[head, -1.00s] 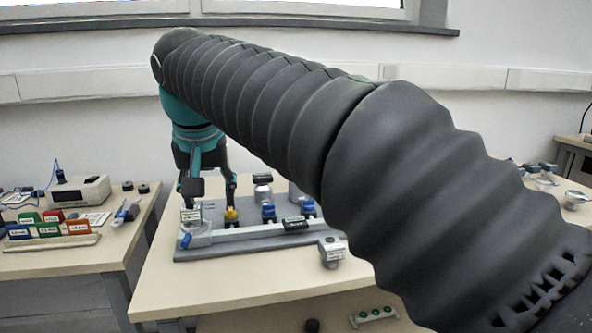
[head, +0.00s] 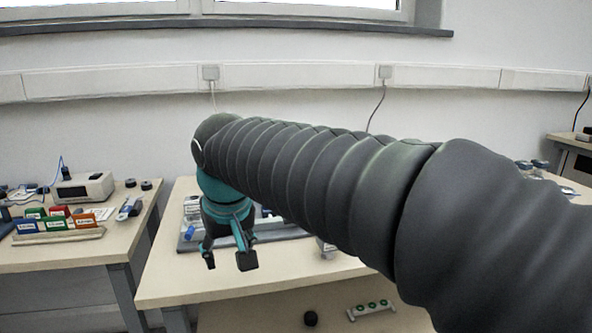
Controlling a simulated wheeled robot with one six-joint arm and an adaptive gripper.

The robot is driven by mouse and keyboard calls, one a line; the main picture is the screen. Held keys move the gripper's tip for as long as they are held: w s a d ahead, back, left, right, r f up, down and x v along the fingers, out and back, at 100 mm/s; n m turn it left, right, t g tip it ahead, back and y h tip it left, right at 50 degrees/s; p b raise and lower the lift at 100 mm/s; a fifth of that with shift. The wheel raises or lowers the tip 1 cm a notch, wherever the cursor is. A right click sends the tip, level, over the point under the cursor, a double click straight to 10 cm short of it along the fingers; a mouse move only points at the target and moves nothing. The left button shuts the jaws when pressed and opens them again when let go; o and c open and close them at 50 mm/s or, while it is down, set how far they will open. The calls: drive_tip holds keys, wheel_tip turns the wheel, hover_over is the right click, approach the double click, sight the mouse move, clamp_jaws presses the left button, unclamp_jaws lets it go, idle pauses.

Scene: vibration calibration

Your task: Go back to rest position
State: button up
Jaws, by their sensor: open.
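My gripper (head: 229,262) hangs from the teal wrist of my arm, fingers pointing down and spread apart with nothing between them. In the picture it overlaps the front part of the middle table (head: 180,287), in front of the grey calibration fixture (head: 189,245). Most of the fixture is hidden behind my gripper and my black ribbed arm, which reaches across from the lower right. A small grey block (head: 326,247) shows just under my arm.
The left table (head: 75,252) holds coloured boxes (head: 55,219) and a white instrument (head: 83,187). A strip with green buttons (head: 370,309) and a dark round object (head: 311,318) are low under the middle table. A wall with a cable duct is behind.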

drive_tip(key=s+d+f+m, duration=0.2)
drive_tip(key=s+d+f, duration=0.2)
drive_tip(key=d, duration=0.5)
drive_tip(key=s+d+f+m+t+h, duration=0.1)
drive_tip(key=s+d+f+m, duration=0.1)
drive_tip(key=s+d, duration=0.4)
drive_tip(key=s+d+f+m, duration=0.1)
drive_tip(key=s+d+f, duration=0.4)
drive_tip(key=d, duration=0.7)
drive_tip(key=shift+d+f+m+t+h, duration=0.15)
drive_tip(key=shift+f+m+t+h, duration=0.15)
drive_tip(key=shift+f+m+t, duration=0.1)
